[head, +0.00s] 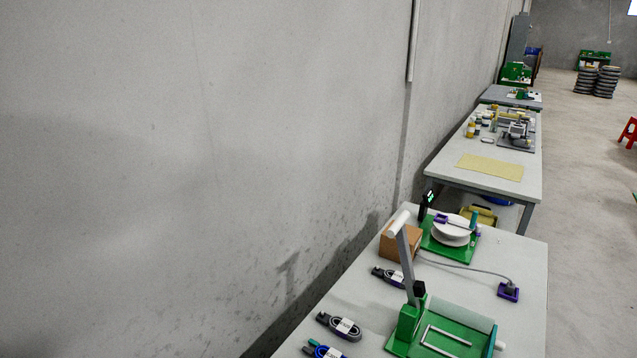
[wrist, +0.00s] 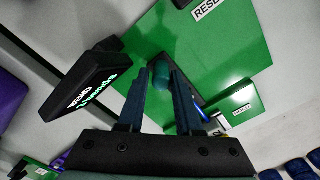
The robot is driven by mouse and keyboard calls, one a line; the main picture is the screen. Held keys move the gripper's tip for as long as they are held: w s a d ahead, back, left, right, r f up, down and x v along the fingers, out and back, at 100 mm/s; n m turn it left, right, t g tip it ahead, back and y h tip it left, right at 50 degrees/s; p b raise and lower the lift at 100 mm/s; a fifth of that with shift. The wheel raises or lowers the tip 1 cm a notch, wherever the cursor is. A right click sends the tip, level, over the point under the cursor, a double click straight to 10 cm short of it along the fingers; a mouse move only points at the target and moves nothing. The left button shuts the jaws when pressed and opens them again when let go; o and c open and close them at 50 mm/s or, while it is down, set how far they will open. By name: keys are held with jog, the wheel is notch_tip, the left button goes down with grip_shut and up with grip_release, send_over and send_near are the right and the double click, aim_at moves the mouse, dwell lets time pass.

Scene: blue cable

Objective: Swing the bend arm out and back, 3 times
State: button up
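My gripper (wrist: 158,76) shows in the wrist view, pointing at a green plate (wrist: 235,45). Its two fingers are apart, with a teal rounded post (wrist: 161,73) appearing between their tips. I see no clear grip on the post, and its distance from the tips is hard to tell. A dark bar (wrist: 203,88) lies partly hidden behind the right finger. A black counter display (wrist: 88,82) with lit green text stands left of the fingers. In the head view, a green base (head: 455,251) carries a white disc (head: 452,236) and a teal post (head: 474,221). My gripper is not visible there.
A green lever device (head: 408,322) stands nearer on the same table (head: 533,300), with coiled cables (head: 340,325) and a brown box (head: 400,243) nearby. A concrete wall runs along the left. Floor is open at right. In the wrist view, a green block (wrist: 235,106) sits right of the fingers.

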jog(key=o, duration=0.3)
notch_tip(320, 180, up, 8)
jog(key=p, duration=0.7)
jog(key=shift+p, duration=0.3)
